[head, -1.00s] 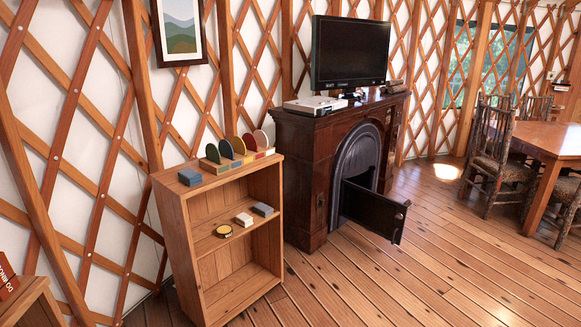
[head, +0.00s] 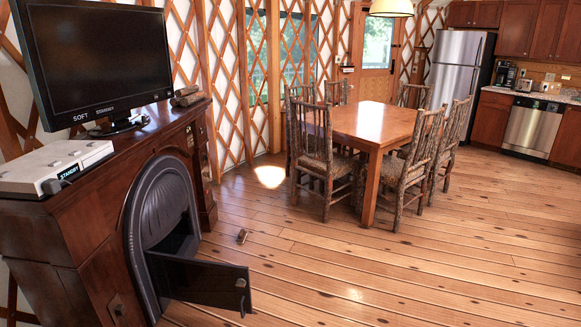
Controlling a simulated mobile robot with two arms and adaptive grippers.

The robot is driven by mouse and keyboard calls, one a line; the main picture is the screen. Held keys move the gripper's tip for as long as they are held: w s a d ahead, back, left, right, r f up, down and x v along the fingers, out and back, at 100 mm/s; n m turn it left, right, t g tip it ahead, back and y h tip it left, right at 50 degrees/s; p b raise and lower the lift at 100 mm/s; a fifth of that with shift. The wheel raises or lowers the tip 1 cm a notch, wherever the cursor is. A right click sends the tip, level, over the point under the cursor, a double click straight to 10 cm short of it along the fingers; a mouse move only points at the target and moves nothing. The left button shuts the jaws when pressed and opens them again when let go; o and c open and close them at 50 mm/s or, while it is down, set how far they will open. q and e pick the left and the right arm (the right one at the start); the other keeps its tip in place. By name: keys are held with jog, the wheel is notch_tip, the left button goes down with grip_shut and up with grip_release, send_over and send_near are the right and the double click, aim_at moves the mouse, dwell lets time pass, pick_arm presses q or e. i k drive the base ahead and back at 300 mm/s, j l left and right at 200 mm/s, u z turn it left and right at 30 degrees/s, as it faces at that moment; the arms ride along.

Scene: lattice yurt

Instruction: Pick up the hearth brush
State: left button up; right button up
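A small brown object (head: 242,236) lies on the plank floor just right of the fireplace. It may be the hearth brush, but it is too small to tell. The inside of the firebox is mostly dark or hidden by the door. Neither of my grippers is in view.
A television (head: 95,65), a white box (head: 52,168) and a small log-like stack (head: 187,97) sit on the mantel. A wooden table (head: 365,122) with several rustic chairs stands beyond. A fridge (head: 460,70) is at the back right. The floor in front is clear.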

aim_at(241, 237)
jog(key=i+l+u, duration=0.1)
jog(key=i, duration=0.35)
jog(key=i+l+u, duration=0.1)
jog(key=i, duration=0.3)
jog(key=i+l, duration=0.25)
jog(key=i, duration=0.2)
jog(key=i+l+u, duration=0.15)
jog(key=i, duration=0.25)
jog(key=i+l+u, duration=0.25)
jog(key=i+l, duration=0.15)
jog(key=i+l+u, duration=0.25)
jog(key=i+l, duration=0.15)
jog(key=l, duration=0.25)
